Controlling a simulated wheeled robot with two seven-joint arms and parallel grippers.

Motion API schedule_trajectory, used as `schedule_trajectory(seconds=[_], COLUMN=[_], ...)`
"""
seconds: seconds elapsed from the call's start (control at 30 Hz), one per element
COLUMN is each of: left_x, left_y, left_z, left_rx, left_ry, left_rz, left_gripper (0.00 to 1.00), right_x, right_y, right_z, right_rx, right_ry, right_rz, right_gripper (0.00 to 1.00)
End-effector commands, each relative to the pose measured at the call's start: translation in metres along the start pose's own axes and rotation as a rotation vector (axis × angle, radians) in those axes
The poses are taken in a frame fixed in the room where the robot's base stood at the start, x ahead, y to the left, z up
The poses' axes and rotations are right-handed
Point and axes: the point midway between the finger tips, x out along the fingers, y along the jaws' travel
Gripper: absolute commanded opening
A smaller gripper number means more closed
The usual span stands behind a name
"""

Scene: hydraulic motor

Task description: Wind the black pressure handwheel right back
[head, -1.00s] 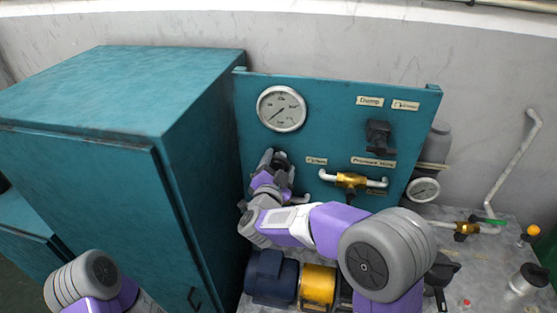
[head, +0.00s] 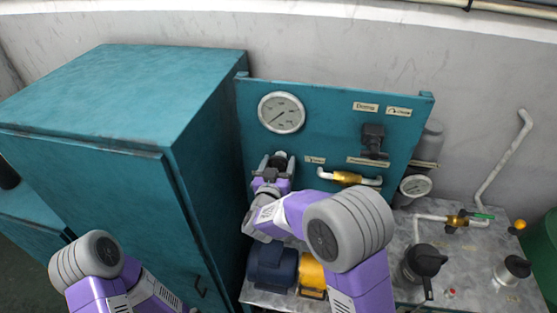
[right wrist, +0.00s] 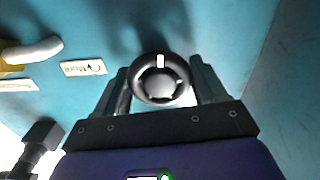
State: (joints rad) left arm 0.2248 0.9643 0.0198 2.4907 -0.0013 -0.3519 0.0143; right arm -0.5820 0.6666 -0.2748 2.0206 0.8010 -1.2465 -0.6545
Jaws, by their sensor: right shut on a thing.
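The black pressure handwheel (right wrist: 160,80) is a round, dark ring with a white mark at its top in the right wrist view. It sits on the teal panel (head: 335,110), low on its left side below the large gauge. My right gripper (right wrist: 160,88) is shut on the handwheel, with one finger on each side of it. In the head view the right gripper (head: 274,162) reaches the panel and mostly hides the wheel. My left arm shows at the bottom left of the head view, but its gripper is out of view.
A large teal cabinet (head: 110,110) stands close on the left of the panel. A large gauge (head: 281,112), a black knob (head: 373,138) and a brass valve with a white pipe (head: 347,178) are on the panel. A blue motor (head: 271,265) stands below my right arm.

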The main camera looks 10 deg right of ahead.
Motion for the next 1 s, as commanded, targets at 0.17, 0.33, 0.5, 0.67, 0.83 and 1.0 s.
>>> schedule_trajectory(seconds=[0.17, 0.33, 0.5, 0.67, 0.83, 1.0], left_x=[-0.0058, -0.0072, -0.0073, -0.0072, -0.0072, -0.0072], left_y=[0.0021, 0.0026, 0.0027, 0.0027, 0.0027, 0.0027], left_z=[0.0003, 0.0003, 0.0004, 0.0004, 0.0003, 0.0003], left_rx=[0.0, 0.0, 0.0, 0.0, 0.0, 0.0], left_ry=[0.0, 0.0, 0.0, 0.0, 0.0, 0.0], left_rz=[0.0, 0.0, 0.0, 0.0, 0.0, 0.0], left_gripper=[0.39, 0.39, 0.39, 0.39, 0.39, 0.39], right_x=[0.0004, 0.0005, 0.0006, 0.0006, 0.0006, 0.0003], right_y=[0.0001, 0.0, -0.0001, 0.0, 0.0, -0.0002], right_z=[-0.0032, -0.0027, -0.0026, -0.0028, -0.0029, -0.0018], right_rx=[-0.059, -0.085, -0.091, -0.09, -0.089, -0.09], right_ry=[0.006, 0.007, 0.007, 0.008, 0.008, 0.005], right_rz=[0.001, 0.001, 0.001, 0.001, 0.001, 0.001], right_gripper=[0.41, 0.41, 0.41, 0.41, 0.83, 0.94])
